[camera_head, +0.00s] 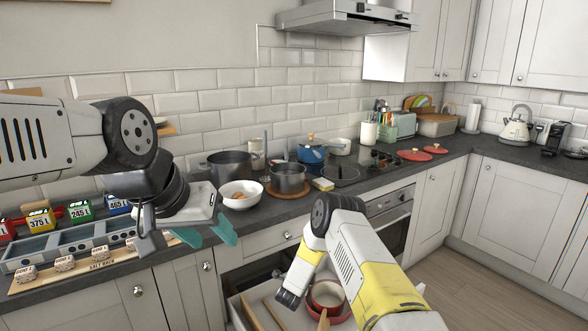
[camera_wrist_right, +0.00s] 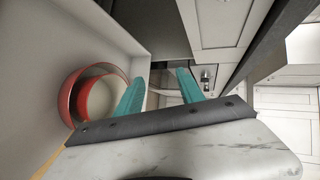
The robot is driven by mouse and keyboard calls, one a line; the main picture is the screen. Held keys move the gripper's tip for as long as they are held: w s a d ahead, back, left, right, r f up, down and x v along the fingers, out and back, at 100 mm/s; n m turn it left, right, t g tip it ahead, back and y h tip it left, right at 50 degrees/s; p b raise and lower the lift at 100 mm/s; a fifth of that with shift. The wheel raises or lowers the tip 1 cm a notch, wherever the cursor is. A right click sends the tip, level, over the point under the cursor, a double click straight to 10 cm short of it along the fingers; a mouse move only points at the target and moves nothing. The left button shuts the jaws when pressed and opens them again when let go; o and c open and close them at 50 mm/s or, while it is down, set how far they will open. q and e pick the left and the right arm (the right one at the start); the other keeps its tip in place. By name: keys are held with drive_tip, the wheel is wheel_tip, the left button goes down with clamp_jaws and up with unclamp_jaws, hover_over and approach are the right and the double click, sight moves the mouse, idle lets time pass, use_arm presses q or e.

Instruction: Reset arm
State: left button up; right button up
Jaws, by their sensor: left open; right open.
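My left gripper (camera_head: 207,234) reaches in from the left in the head view. Its teal fingers are apart, with nothing between them, in front of the worktop edge near a white bowl (camera_head: 241,194). My right arm comes up from the bottom right and bends down over an open drawer (camera_head: 238,312). Its fingers are hidden in the head view. In the right wrist view my right gripper (camera_wrist_right: 160,83) has two teal fingers spread apart and empty, beside red-rimmed bowls (camera_wrist_right: 72,97). Those nested bowls also show in the drawer in the head view (camera_head: 316,308).
On the slate worktop stand a dark pot (camera_head: 228,167), a steel pan (camera_head: 288,178) and a blue pot (camera_head: 312,151). Wooden utensils (camera_head: 272,315) lie in the drawer. Floor at right is clear.

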wheel_tip(320, 180, up, 28)
drive_tip(key=w+a+n+g+y, duration=0.1)
drive_tip(key=a+n+y, duration=0.1)
drive_tip(key=n+y, duration=0.45)
drive_tip(key=s+d+r+n+g, duration=0.1)
drive_tip(key=s+d+r+n, duration=0.1)
drive_tip(key=s+r+n, duration=0.5)
drive_tip(key=s+d+r+n+g, duration=0.2)
drive_tip(key=s+d+r+n, duration=0.1)
drive_tip(key=s+r, duration=1.05)
drive_tip(key=s+d+f+n+g, duration=0.1)
drive_tip(key=s+d+n, duration=0.1)
drive_tip(key=s, duration=1)
drive_tip(key=s+d+f+n+g, duration=0.1)
drive_tip(key=s+d+n+g, duration=0.1)
drive_tip(key=s, duration=1)
drive_tip(key=shift+s+d+f+n, duration=0.35)
drive_tip(key=shift+d+n, duration=0.1)
drive_tip(key=shift+d, duration=0.4)
